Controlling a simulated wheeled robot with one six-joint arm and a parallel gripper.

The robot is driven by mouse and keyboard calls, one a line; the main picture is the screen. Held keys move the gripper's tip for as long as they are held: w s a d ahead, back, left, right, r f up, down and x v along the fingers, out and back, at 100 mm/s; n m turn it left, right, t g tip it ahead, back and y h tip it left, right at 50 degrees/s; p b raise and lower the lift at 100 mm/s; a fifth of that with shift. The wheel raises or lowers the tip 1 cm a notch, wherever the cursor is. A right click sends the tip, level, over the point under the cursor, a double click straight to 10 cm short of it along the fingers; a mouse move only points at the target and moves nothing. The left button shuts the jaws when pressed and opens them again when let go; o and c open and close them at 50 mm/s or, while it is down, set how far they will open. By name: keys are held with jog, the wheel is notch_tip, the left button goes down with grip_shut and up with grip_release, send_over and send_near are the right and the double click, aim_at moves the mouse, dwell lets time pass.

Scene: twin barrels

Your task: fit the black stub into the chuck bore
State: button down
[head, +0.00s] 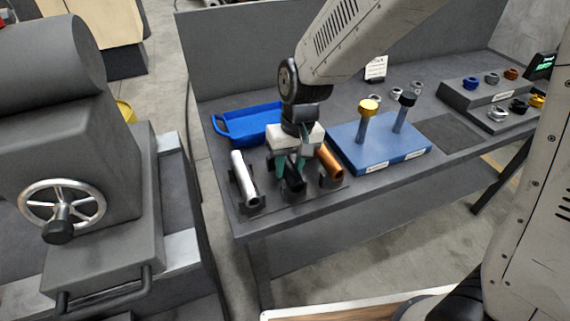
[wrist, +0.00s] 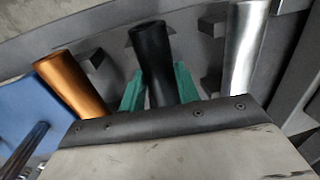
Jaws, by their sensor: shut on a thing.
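The black stub (head: 292,182) lies tilted in the middle place of a rack at the left end of the bench, between a silver stub (head: 243,178) and a copper stub (head: 329,163). My gripper (head: 290,166) is over it, with a green finger on each side, shut on the stub. In the wrist view the black stub (wrist: 150,62) stands between the green fingers (wrist: 157,85), its round end facing up in the picture. The stub's lower part is hidden behind the gripper body. The chuck bore is not clearly visible in either view.
A blue tray (head: 248,125) lies behind the rack. A blue block (head: 380,150) with a yellow-topped and a black-topped post stands close on the right. A grey machine with a handwheel (head: 62,205) stands left, across a gap. Rings sit on a step (head: 490,95) far right.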

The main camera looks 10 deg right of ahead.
aim_at(286, 166)
jog(key=shift+r, duration=3)
